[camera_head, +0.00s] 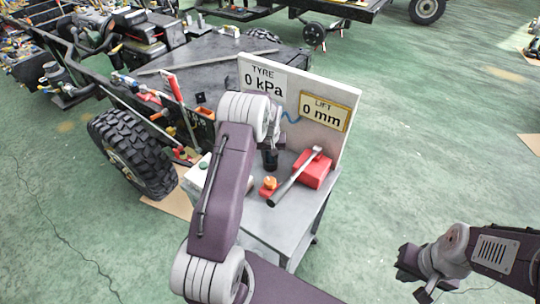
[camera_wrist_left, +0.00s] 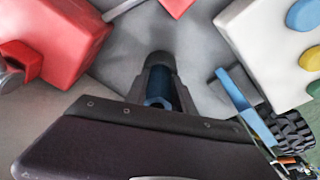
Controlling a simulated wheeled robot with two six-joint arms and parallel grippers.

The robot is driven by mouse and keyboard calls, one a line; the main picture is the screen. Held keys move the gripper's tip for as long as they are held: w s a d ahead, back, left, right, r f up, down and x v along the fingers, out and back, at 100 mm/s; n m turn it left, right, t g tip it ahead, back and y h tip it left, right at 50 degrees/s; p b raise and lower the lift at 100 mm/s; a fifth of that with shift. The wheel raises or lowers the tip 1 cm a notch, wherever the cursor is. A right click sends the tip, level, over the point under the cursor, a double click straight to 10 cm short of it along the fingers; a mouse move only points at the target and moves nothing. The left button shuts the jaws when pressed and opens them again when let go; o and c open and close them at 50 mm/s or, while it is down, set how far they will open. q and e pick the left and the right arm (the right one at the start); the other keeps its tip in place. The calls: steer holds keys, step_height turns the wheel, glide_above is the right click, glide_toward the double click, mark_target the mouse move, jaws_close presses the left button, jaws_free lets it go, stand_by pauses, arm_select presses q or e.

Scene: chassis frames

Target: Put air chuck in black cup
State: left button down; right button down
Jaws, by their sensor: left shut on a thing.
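My left gripper (camera_wrist_left: 161,78) points down over the grey cart top and is shut on a blue cylindrical piece, which I take to be the air chuck (camera_wrist_left: 157,97). Only part of it shows between the dark fingers. A dark round shape (camera_wrist_left: 162,59) lies right at the fingertips; I cannot tell whether it is the black cup or part of the fingers. In the head view my left arm covers much of this spot, and a dark upright shape (camera_head: 270,158) shows beside the wrist. My right gripper (camera_head: 422,283) hangs at the lower right, away from the cart, its jaw opening unclear.
A red box (camera_head: 317,173) with a grey lever and an orange-topped piece (camera_head: 268,187) stand on the cart (camera_head: 262,222). A white button box (camera_wrist_left: 275,40) is on its other side. A display board (camera_head: 330,88) rises behind. A wheeled chassis (camera_head: 205,62) stands at left.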

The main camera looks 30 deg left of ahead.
arm_select(q)
steer(key=shift+s, duration=0.1)
steer(key=c, duration=1.1)
jaws_free()
steer(key=shift+o, duration=0.2)
steer(key=shift+r, duration=0.1)
step_height(320, 180, up, 12)
steer(key=s+d, duration=0.1)
steer(key=s, duration=0.1)
